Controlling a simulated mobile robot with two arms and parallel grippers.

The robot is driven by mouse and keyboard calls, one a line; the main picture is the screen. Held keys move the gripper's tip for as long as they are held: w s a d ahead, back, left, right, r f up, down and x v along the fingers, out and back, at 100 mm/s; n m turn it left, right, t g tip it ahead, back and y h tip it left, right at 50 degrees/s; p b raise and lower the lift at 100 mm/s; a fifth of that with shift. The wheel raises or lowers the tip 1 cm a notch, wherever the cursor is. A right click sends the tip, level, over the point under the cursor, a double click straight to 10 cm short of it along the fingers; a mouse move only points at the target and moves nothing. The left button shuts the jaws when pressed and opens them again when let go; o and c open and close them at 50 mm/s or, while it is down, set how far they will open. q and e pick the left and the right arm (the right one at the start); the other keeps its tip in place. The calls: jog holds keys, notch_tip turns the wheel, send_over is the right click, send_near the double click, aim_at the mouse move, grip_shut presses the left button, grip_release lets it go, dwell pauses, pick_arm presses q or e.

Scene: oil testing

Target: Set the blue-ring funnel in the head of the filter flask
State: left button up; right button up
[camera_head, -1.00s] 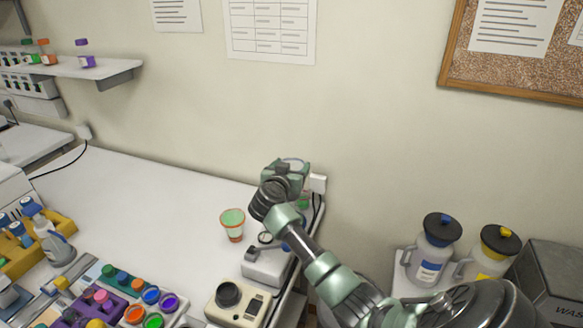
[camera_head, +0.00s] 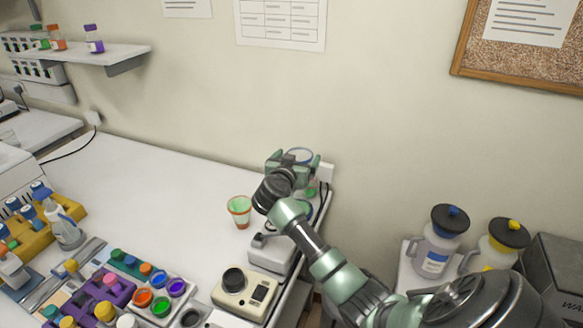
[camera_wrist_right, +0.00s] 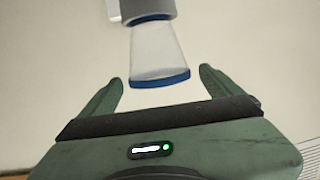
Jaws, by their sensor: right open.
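The blue-ring funnel (camera_wrist_right: 160,55) shows in the right wrist view as a clear cone with a blue rim at its wide end. Its narrow end meets a grey cylinder (camera_wrist_right: 147,10); I cannot tell for certain that this is the filter flask's head. My right gripper (camera_wrist_right: 160,85) is open, its green fingers on either side of the blue rim with gaps at both sides. In the head view my right gripper (camera_head: 295,163) is at the counter's back right corner, with a bluish ring (camera_head: 300,155) just behind it. The flask's body is hidden. My left gripper is not in view.
A green and orange cup (camera_head: 239,212) stands left of my right arm. A white device (camera_head: 271,255) and a cream device with a black dial (camera_head: 246,289) stand along the right edge. Racks of colored caps (camera_head: 110,290) fill the front left. The counter's middle (camera_head: 150,190) is clear.

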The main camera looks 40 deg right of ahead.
jog(key=b+v, duration=0.1)
jog(key=v, duration=0.8)
jog(key=shift+s+a, duration=0.2)
jog(key=shift+a, duration=0.1)
